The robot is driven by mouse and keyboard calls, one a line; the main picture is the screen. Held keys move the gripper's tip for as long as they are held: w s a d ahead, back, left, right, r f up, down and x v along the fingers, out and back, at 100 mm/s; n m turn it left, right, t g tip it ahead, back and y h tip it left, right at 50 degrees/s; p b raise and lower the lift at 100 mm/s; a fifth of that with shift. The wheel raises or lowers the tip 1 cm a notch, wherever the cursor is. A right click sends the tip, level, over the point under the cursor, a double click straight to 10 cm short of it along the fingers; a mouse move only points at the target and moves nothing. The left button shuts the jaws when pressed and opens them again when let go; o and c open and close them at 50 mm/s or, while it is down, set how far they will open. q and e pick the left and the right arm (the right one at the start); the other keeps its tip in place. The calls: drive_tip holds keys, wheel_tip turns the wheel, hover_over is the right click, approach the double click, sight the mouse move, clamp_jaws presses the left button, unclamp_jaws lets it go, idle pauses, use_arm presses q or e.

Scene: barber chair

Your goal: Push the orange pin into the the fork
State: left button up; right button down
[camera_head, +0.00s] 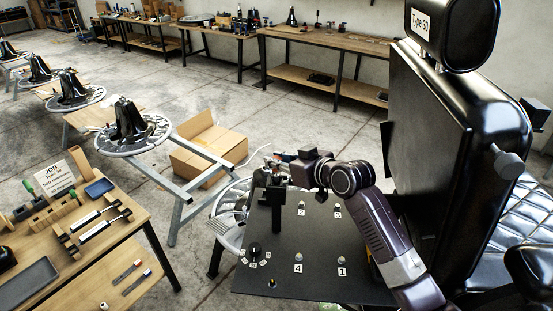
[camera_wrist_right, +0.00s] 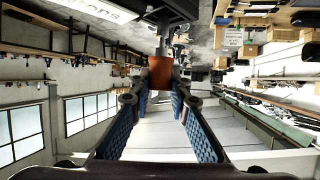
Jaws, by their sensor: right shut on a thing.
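My right gripper (camera_head: 272,164) reaches in from the right over a black plate (camera_head: 320,245) and sits at the top of a dark upright post. In the right wrist view its blue-padded fingers (camera_wrist_right: 160,95) are closed on the orange pin (camera_wrist_right: 160,72), which shows as an orange-brown block between the tips. A grey metal piece (camera_wrist_right: 164,46), which may be part of the fork, is directly beyond the pin; I cannot tell whether they touch. In the head view the pin is not clearly visible. The fork cannot be made out for certain. My left gripper is not in view.
A large black chair back (camera_head: 425,150) stands close on the right. A wooden workbench (camera_head: 118,250) with tools is at the left. A cardboard box (camera_head: 208,143) lies on the floor behind.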

sight(277, 174)
drive_tip(key=shift+f+b, duration=1.45)
drive_tip(key=shift+f, duration=1)
drive_tip(key=c, duration=1.7)
unclamp_jaws()
drive_tip(key=shift+c, duration=0.2)
drive_tip(key=v, duration=1.2)
drive_tip(key=shift+r, duration=0.1)
